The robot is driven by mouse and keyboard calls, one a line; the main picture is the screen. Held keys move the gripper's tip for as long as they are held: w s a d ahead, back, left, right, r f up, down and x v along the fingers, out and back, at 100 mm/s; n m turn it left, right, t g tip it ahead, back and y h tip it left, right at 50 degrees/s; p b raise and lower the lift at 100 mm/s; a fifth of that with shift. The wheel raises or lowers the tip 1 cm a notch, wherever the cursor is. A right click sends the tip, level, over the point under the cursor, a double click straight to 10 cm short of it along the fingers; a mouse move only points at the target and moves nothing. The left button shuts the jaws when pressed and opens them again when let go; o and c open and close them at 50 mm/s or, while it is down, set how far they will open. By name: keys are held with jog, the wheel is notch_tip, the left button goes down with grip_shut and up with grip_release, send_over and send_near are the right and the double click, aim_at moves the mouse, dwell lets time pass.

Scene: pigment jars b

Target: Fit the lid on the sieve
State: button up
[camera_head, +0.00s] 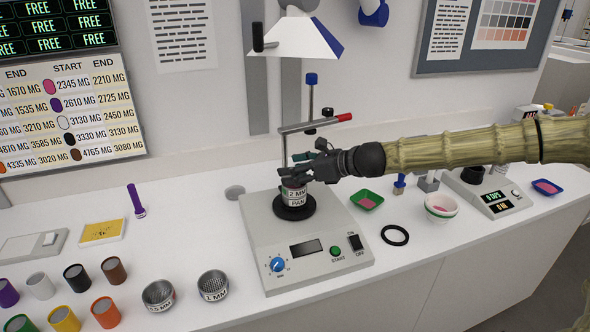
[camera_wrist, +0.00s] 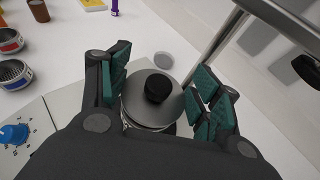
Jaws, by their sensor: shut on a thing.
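The sieve (camera_head: 293,191), marked 2 MM, stands on a part marked PAN (camera_head: 297,202), on the shaker's black round seat (camera_head: 295,213). The lid (camera_wrist: 136,88) is a grey disc with a black knob (camera_wrist: 158,87). My gripper (camera_head: 300,170) is over the top of the stack, coming from the right. In the wrist view its green-padded fingers (camera_wrist: 157,108) are on either side of the lid, shut on it. A metal rim shows just below the lid. In the head view my gripper mostly hides the lid, so I cannot tell whether it sits fully down.
The shaker (camera_head: 270,242) has a rod with a red-handled clamp (camera_head: 318,124) just behind my gripper. Two other sieves (camera_head: 158,296) (camera_head: 213,286) and several jars (camera_head: 77,277) stand at left.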

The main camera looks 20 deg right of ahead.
jog(key=shift+f+b, duration=0.7)
jog(key=shift+f, duration=0.2)
jog(key=o, duration=1.1)
jog(key=shift+r, duration=0.1)
jog(key=shift+v, duration=1.05)
jog(key=v, duration=0.9)
jog(key=shift+s+d, duration=0.3)
jog(key=shift+r, duration=0.1)
